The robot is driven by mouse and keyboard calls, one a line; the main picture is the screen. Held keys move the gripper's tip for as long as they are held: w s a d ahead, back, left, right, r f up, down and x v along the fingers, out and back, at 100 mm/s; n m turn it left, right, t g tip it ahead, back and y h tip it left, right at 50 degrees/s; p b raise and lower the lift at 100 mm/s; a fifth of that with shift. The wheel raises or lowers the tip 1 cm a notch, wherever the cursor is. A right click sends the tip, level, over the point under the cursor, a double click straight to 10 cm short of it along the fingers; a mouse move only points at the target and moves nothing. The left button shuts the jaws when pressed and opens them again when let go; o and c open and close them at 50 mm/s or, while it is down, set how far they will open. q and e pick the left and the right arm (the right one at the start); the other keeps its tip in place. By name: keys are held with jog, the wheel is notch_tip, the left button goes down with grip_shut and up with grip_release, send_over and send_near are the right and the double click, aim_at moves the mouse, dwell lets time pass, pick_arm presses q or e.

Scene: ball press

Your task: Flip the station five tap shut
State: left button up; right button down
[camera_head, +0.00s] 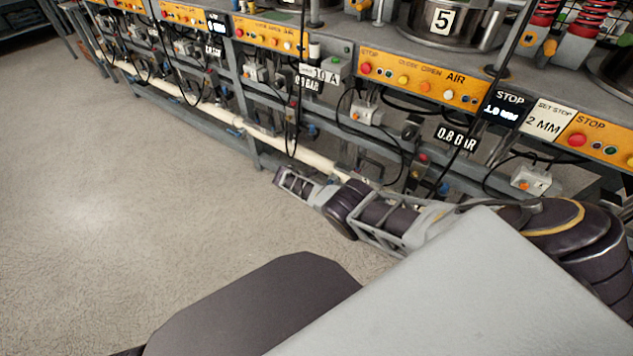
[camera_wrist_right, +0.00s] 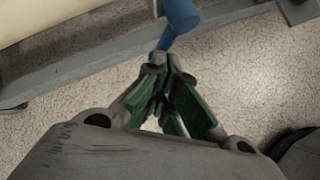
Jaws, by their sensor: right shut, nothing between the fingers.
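The station five sign (camera_head: 443,22) is on the press at the top of the head view. A small blue part (camera_head: 443,188) shows low under that station, beside my right arm. In the right wrist view a blue tap handle (camera_wrist_right: 181,14) comes down from the top edge. My right gripper (camera_wrist_right: 163,66) is shut and empty, its green-padded fingers together. Its tips are at the lower end of the blue handle; I cannot tell whether they touch it. In the head view my right arm reaches left along the bench front, and its fingers cannot be made out. My left gripper is not in view.
The orange button panel (camera_head: 425,83) and the 0.8 BAR display (camera_head: 456,138) are above my right arm. A pale pipe (camera_head: 270,140) and a grey rail run low along the bench, with cables hanging in front. The floor (camera_head: 130,200) at the left is clear.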

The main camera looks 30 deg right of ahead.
jog(key=shift+s+d+f, duration=0.1)
jog(key=shift+s, duration=0.05)
jog(key=shift+r, duration=0.25)
dwell(0.4)
jog(key=shift+r+p, duration=0.55)
jog(key=shift+p, duration=0.2)
